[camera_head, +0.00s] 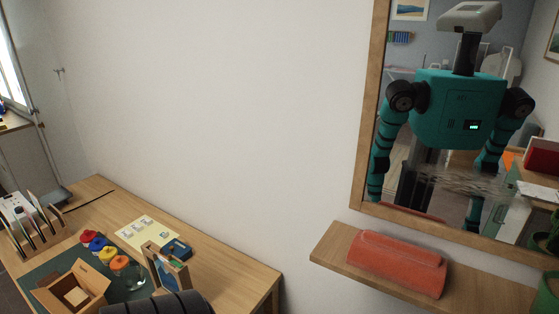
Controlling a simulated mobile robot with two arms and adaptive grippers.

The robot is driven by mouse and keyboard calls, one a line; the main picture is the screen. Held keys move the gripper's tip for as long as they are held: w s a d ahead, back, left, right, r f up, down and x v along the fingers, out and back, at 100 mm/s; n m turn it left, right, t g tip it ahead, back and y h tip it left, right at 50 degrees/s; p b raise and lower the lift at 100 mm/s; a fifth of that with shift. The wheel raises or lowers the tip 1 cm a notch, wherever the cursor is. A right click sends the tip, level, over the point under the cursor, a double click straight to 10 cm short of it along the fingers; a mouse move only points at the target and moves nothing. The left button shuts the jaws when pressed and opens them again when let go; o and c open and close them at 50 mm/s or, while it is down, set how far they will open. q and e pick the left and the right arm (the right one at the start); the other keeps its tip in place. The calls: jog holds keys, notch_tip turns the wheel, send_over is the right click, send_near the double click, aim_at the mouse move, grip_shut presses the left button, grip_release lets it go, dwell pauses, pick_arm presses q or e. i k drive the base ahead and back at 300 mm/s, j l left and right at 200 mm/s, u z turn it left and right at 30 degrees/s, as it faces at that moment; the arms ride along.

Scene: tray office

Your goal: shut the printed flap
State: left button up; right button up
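An open cardboard box (94,283) stands on the desk at the lower left, its flaps spread outward. A pale block (75,296) shows inside it. I cannot make out print on any flap, so I cannot tell which one is the printed flap. A dark ribbed part, likely my own arm, shows at the bottom edge, right of the box. Neither of my grippers is in view. A mirror shows my teal body and arms, but no gripper can be made out there.
The wooden desk (225,266) also holds colored rolls (97,243), a glass jar (133,277), a wooden frame (165,268), a blue tray (176,249), a yellow sheet (146,232) and a rack (38,233). A wall shelf (480,287) bears a red case (396,263) below the mirror (358,110).

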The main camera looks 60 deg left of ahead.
aim_at(92, 277)
jog(key=i+u, duration=0.1)
jog(key=u, duration=0.8)
jog(key=i+l+u, duration=0.1)
jog(key=u, duration=0.35)
jog(key=i+l+u, duration=0.1)
jog(key=u, duration=0.35)
jog(key=l+u, duration=0.1)
jog(key=u, duration=0.3)
jog(key=i, duration=0.05)
